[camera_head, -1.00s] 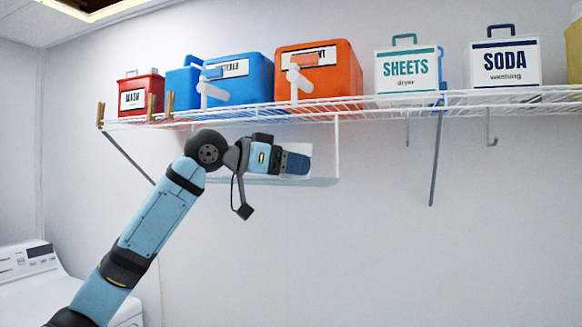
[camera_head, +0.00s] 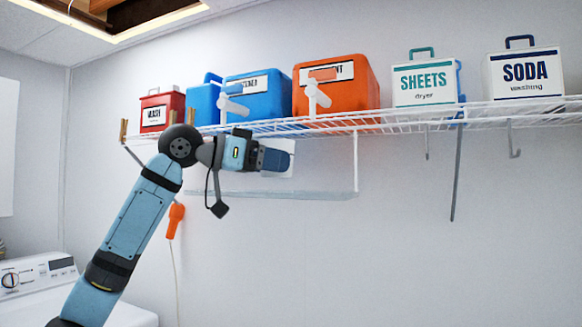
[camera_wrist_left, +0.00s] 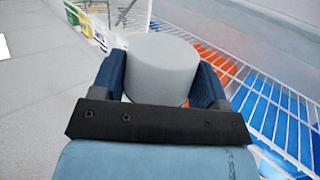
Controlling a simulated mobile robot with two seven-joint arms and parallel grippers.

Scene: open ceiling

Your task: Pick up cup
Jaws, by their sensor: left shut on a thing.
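In the left wrist view a white cup (camera_wrist_left: 161,66) with a round flat face sits between the dark blue fingers of my left gripper (camera_wrist_left: 158,84). Both fingers press against its sides. In the head view my left gripper (camera_head: 275,160) points right, just under the front of the wire shelf. A pale patch (camera_head: 286,148) behind its fingers seems to be part of the cup, mostly hidden there. My right gripper is not in view.
The wire shelf (camera_head: 420,115) carries a red box (camera_head: 160,107), blue boxes (camera_head: 255,98), an orange box (camera_head: 345,92) and white boxes (camera_head: 425,82). Brackets and hooks hang below. A washer (camera_head: 40,275) stands lower left. The wall at lower right is clear.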

